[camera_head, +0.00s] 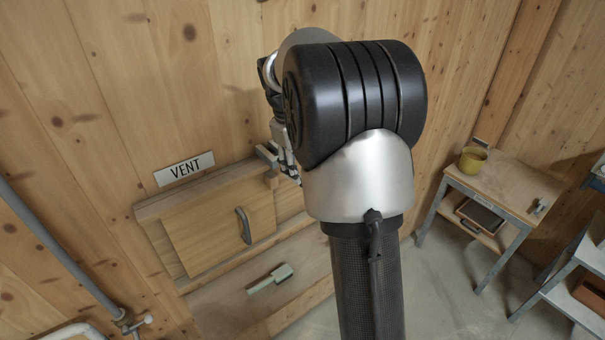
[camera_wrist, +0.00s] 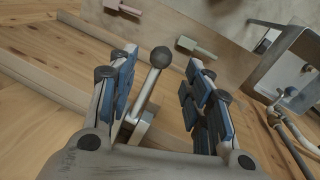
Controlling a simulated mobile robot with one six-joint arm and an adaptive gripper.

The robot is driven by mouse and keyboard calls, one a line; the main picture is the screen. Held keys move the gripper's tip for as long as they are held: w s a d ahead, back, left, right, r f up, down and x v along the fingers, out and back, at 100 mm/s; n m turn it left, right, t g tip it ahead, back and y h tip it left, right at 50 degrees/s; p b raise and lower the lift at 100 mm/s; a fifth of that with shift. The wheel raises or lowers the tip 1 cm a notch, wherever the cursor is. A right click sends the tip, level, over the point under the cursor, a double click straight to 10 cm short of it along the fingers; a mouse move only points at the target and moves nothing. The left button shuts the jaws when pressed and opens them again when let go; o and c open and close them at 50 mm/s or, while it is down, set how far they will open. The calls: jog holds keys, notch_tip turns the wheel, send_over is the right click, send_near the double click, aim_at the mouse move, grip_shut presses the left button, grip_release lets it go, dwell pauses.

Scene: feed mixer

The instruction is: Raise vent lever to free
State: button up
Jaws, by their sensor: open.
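The vent lever is a metal rod with a dark ball knob (camera_wrist: 161,57) in the wrist view, rising from a pale metal base (camera_wrist: 138,128). My gripper (camera_wrist: 168,66) is open, with blue-padded fingers on both sides of the lever. The rod and knob stand between the fingers, closer to the left one; I see no grip on them. In the head view my gripper (camera_head: 287,163) is partly hidden behind my arm, at the right end of the wooden vent box. The white VENT sign (camera_head: 184,169) is on the wall to its left. The lever's knob cannot be made out there.
A grey pipe (camera_head: 55,245) runs down the left wall. A small table (camera_head: 513,187) with a yellow pot (camera_head: 472,159) stands right.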

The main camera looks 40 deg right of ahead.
notch_tip(320, 180, up, 8)
jog(key=a, duration=0.1)
jog(key=shift+a+f, duration=0.2)
jog(key=shift+a, duration=0.1)
jog(key=shift+s, duration=0.1)
jog(key=s+a+f+m+t+b, duration=0.1)
jog(key=s+a+f+t+b, duration=0.1)
jog(key=s+a+f+b, duration=1.3)
jog(key=s+a+f+t+b, duration=0.1)
jog(key=s+a+f+b, duration=0.1)
jog(key=f+b, duration=0.3)
jog(key=s+a+f+y+b, duration=0.1)
jog(key=s+a+f+b, duration=0.2)
jog(key=s+f+b, duration=0.2)
jog(key=s+a+f+m+t+y+b, duration=0.1)
jog(key=s+a+f+b, duration=0.1)
jog(key=f+b, duration=0.5)
notch_tip(320, 180, down, 3)
jog(key=shift+s+a+f+t, duration=0.2)
jog(key=shift+s+t, duration=0.1)
jog(key=shift+s, duration=0.6)
jog(key=shift+d, duration=0.1)
jog(key=shift+c, duration=0.5)
